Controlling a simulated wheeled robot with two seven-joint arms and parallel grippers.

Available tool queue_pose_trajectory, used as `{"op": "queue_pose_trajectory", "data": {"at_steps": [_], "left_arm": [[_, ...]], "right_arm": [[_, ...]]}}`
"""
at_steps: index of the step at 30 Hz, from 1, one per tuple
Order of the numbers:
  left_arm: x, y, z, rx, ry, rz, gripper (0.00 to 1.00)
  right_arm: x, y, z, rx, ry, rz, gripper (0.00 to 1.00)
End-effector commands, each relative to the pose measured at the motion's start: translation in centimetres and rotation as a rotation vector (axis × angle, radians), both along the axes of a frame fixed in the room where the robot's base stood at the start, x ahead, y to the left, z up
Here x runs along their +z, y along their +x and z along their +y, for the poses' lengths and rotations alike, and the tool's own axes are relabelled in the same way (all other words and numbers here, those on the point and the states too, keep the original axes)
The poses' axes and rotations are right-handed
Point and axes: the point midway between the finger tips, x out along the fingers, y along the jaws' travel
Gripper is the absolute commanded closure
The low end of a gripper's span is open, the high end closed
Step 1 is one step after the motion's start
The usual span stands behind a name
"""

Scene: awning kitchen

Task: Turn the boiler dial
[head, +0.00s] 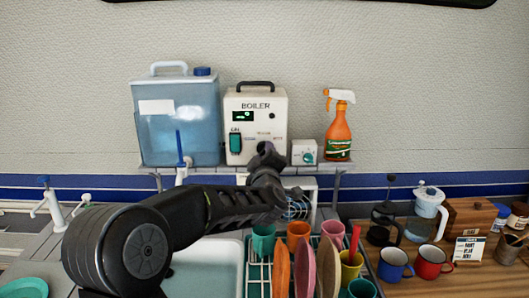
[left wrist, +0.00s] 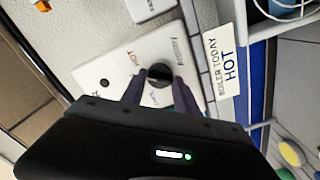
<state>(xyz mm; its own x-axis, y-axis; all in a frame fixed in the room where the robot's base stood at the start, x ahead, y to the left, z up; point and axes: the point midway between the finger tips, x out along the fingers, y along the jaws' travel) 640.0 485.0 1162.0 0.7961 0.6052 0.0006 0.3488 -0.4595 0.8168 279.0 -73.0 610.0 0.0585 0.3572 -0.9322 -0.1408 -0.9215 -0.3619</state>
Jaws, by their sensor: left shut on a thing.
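The boiler (head: 255,105) is a white box with a black handle, a green display and the word BOILER on its front. It stands on the wall shelf. The dark round boiler dial (left wrist: 159,74) shows in the left wrist view on a white panel printed with HOT on one side. In the head view my gripper hides the dial. My left gripper (head: 267,153) is at the boiler's lower front. In the left wrist view the left gripper (left wrist: 160,86) has one finger on each side of the dial, shut on it. My right gripper is not in view.
A label (left wrist: 226,62) reads BOILER TODAY HOT. On the shelf, a blue water tank (head: 180,118) stands left of the boiler; a small white box with a teal knob (head: 304,152) and an orange spray bottle (head: 339,130) stand right. Cups and plates fill a rack below.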

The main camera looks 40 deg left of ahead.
Motion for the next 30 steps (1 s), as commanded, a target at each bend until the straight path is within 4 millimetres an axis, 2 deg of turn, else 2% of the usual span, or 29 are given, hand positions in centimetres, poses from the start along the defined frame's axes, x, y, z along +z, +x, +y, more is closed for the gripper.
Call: {"op": "queue_pose_trajectory", "data": {"at_steps": [15, 30], "left_arm": [[-0.2, 0.0, -0.1, -0.003, 0.303, 0.236, 1.0], [-0.3, 0.0, 0.0, -0.003, 0.356, 0.277, 1.0]], "right_arm": [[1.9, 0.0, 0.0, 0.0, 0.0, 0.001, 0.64], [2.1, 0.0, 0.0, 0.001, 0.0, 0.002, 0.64]]}}
